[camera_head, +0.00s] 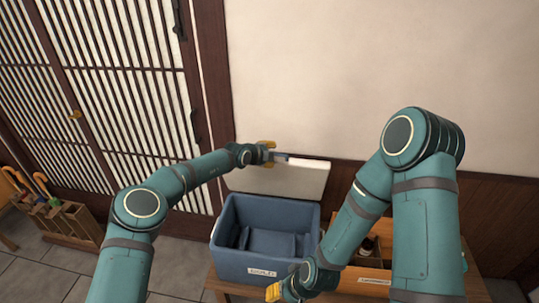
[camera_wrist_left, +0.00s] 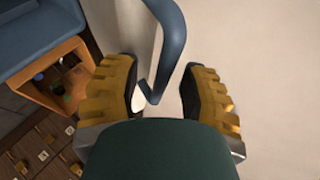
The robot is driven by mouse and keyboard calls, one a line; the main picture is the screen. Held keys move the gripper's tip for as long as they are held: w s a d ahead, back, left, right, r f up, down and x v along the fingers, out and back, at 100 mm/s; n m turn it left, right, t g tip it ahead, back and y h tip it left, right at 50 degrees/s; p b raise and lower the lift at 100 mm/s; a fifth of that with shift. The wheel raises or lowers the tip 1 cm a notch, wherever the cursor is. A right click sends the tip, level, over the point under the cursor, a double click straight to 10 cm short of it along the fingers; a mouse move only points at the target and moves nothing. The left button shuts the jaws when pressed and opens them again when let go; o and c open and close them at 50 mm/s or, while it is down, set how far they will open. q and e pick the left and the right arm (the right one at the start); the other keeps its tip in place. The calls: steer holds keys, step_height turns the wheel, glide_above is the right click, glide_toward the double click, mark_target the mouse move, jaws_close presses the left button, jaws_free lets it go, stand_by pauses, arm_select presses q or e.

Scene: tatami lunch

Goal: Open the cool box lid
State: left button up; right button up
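The blue cool box (camera_head: 258,272) stands on a wooden table in the head view. Its pale lid (camera_head: 285,181) stands raised at the back of the box, near the wall, and the inside of the box shows. My left gripper (camera_head: 268,152) is at the lid's top left edge. In the left wrist view, its yellow fingers (camera_wrist_left: 160,92) are spread apart, with a blue bar-like handle (camera_wrist_left: 172,45) reaching between them. I see no firm grip on it. My right gripper (camera_head: 273,292) is low at the front of the box; its finger opening is unclear.
An orange-brown crate (camera_head: 365,281) with items in it sits to the right of the box, partly behind my right arm. An umbrella rack (camera_head: 72,222) stands at the left by the lattice door (camera_head: 110,90). Tiled floor is clear between rack and table.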

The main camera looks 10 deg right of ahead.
arm_select(q)
steer(key=shift+r, duration=0.1)
steer(key=v, duration=1.2)
steer(key=s+a+f+m+g+y+b, duration=0.25)
steer(key=s+a+f+m, duration=0.25)
steer(key=s+f+m, duration=0.45)
steer(key=s+a+f+m+g+y+b, duration=0.25)
steer(key=s+a+f+m, duration=0.3)
steer(key=f+m, duration=0.7)
steer(key=s+a+f+m+b, duration=0.2)
steer(key=s+f+m, duration=0.3)
steer(key=s+m, duration=0.5)
steer(key=s+a+f+m+g+b, duration=0.1)
steer(key=s+a+f+m+b, duration=0.2)
steer(key=s+m, duration=0.8)
step_height(320, 180, down, 2)
steer(key=a+m, duration=0.2)
steer(key=shift+s+a+m+h, duration=0.2)
steer(key=shift+m+h, duration=0.1)
steer(key=shift+m, duration=0.1)
